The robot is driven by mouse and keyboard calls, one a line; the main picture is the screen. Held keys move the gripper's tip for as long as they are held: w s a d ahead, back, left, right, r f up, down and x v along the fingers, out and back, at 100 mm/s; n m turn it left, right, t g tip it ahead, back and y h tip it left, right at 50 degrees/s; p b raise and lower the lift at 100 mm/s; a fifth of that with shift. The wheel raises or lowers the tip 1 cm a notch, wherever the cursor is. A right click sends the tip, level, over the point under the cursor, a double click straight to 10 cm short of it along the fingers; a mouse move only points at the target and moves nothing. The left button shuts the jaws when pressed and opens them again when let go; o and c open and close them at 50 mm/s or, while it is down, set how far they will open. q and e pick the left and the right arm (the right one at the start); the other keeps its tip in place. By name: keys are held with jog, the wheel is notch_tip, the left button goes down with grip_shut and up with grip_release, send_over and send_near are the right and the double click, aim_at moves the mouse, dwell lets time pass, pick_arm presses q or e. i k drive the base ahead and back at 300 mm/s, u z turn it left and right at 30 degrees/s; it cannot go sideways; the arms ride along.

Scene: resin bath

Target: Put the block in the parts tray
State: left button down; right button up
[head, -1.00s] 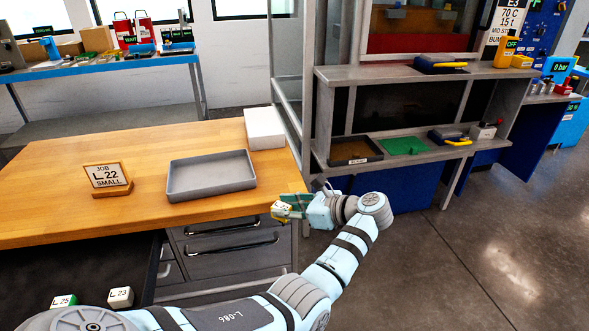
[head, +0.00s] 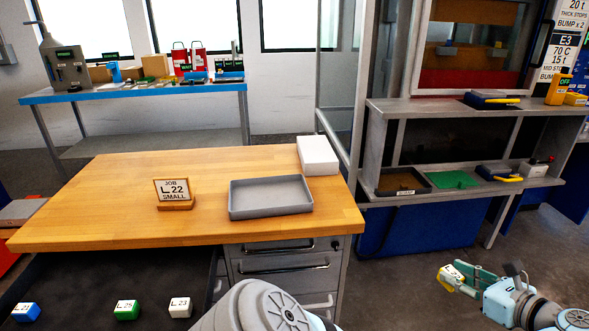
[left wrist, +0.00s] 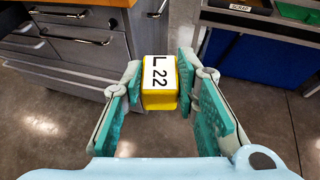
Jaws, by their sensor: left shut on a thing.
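My left gripper (head: 466,280) is at the lower right of the head view, out over the floor to the right of the wooden bench. It is shut on a yellow block (head: 449,274) with a white top. In the left wrist view the block (left wrist: 158,97) sits between the teal finger pads and its label reads L 22. The grey, shallow parts tray (head: 270,211) lies empty on the bench, left of and farther away than the gripper. My right gripper is not in view.
A sign (head: 173,191) reading JOB L 22 SMALL stands left of the tray, and a white box (head: 318,156) behind it. An open drawer (head: 75,285) holds blue, green and white blocks. A shelf unit (head: 450,110) with a scrap tray (head: 388,190) stands right.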

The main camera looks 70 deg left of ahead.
aim_at(245, 201)
jog(key=k, duration=0.4)
jog(key=u, duration=0.8)
